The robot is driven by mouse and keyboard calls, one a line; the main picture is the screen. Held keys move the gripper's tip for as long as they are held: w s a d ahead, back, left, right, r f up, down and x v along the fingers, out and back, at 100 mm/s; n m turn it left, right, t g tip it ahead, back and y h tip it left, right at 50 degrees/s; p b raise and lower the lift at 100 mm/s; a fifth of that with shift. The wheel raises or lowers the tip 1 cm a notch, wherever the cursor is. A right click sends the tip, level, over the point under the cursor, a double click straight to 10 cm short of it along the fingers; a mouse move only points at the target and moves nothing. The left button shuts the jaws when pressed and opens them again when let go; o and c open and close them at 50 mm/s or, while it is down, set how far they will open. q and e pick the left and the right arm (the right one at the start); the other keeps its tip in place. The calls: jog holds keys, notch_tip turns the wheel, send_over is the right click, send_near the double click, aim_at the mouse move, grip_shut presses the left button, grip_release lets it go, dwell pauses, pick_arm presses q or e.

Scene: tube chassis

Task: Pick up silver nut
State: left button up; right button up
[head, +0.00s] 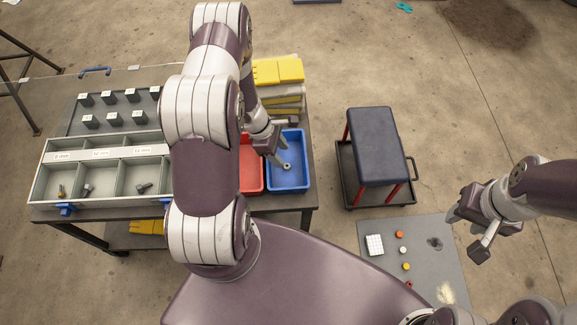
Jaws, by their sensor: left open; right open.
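The silver nut (287,166) is a small grey ring in the blue bin (291,186) at the right end of the table. My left gripper (278,157) is open and points down over the blue bin, close to the nut. Whether a finger touches the nut I cannot tell. My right gripper (470,235) is open and empty, out to the right over the floor, far from the bin.
A red bin (250,181) stands beside the blue one, partly hidden by my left arm. A grey divided tray (104,197) holds bolts at the left. Yellow-topped boxes (278,71) stand behind the bins. A dark stool (374,147) stands on the floor to the right.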

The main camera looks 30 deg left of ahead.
aim_at(289, 167)
pick_arm(q)
jog(key=x, duration=0.4)
jog(key=shift+s+d+f, duration=0.15)
jog(key=shift+s+f, duration=0.1)
jog(key=shift+s, duration=0.1)
jog(key=shift+w+d+f, duration=0.1)
jog(key=shift+d+f, duration=0.05)
jog(key=shift+f, duration=0.05)
grip_shut()
jog(key=shift+r, duration=0.1)
